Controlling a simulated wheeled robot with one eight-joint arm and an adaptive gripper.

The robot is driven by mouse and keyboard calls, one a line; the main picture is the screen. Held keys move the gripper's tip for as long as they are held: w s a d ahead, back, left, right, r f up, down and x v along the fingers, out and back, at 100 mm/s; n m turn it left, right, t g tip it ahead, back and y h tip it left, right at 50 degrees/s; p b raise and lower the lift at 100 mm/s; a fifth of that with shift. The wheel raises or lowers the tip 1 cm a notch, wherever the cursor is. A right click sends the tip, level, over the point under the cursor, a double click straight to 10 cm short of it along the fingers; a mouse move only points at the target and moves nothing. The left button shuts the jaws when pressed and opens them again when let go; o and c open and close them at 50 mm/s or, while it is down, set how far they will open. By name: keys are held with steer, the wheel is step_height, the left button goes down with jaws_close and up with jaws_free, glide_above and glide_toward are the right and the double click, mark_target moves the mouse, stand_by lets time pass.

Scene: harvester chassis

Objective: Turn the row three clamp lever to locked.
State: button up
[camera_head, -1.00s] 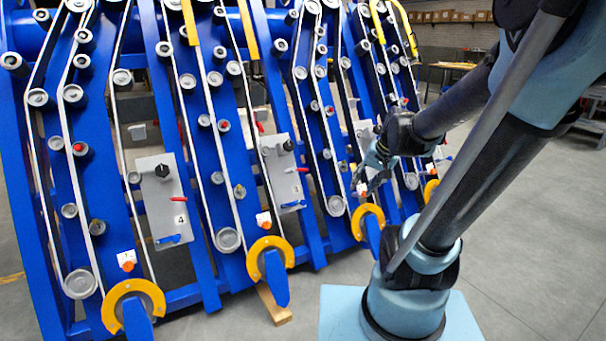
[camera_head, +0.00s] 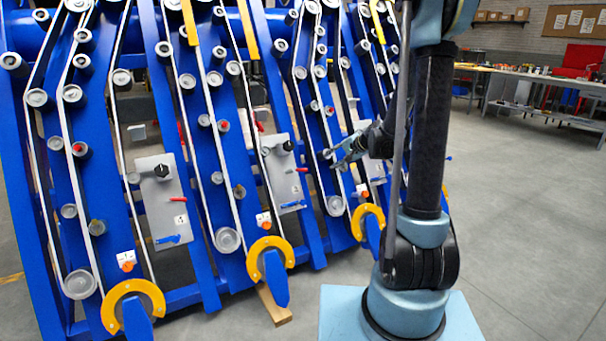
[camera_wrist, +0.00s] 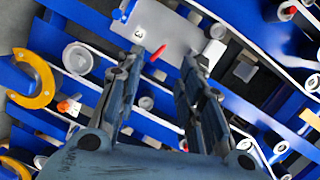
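The row three plate (camera_head: 286,185) is a grey panel with a black knob (camera_head: 288,146), a red lever (camera_head: 297,170) and a blue lever (camera_head: 293,205) at its lower end. In the wrist view, the plate (camera_wrist: 170,25) shows close, with the red lever (camera_wrist: 158,52) and a label 3 (camera_wrist: 145,102). The frames do not mark which lever is the clamp. My gripper (camera_head: 332,160) is right of this plate in the head view. In the wrist view, my gripper (camera_wrist: 162,58) is open and empty, with the red lever seen between its fingertips, apparently apart from them.
A similar plate (camera_head: 150,215) labelled 4 stands to the left, and another plate (camera_head: 373,165) is behind my gripper. Belts, rollers and yellow hooks (camera_head: 268,245) crowd the blue frame. Open floor (camera_head: 530,230) lies to the right; a workbench (camera_head: 545,85) stands behind.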

steer(key=w+a+f+m+t+y, duration=0.25)
steer(key=w+f, duration=0.35)
steer(key=w, duration=0.3)
steer(key=m, duration=0.3)
glide_toward(304, 170)
steer(key=shift+t, duration=0.45)
steer(key=x, duration=1.1)
steer(key=shift+s+a+f, duration=0.15)
steer(key=shift+a+f, duration=0.05)
steer(key=shift+f, duration=0.1)
steer(key=shift+c, duration=0.6)
jaws_close()
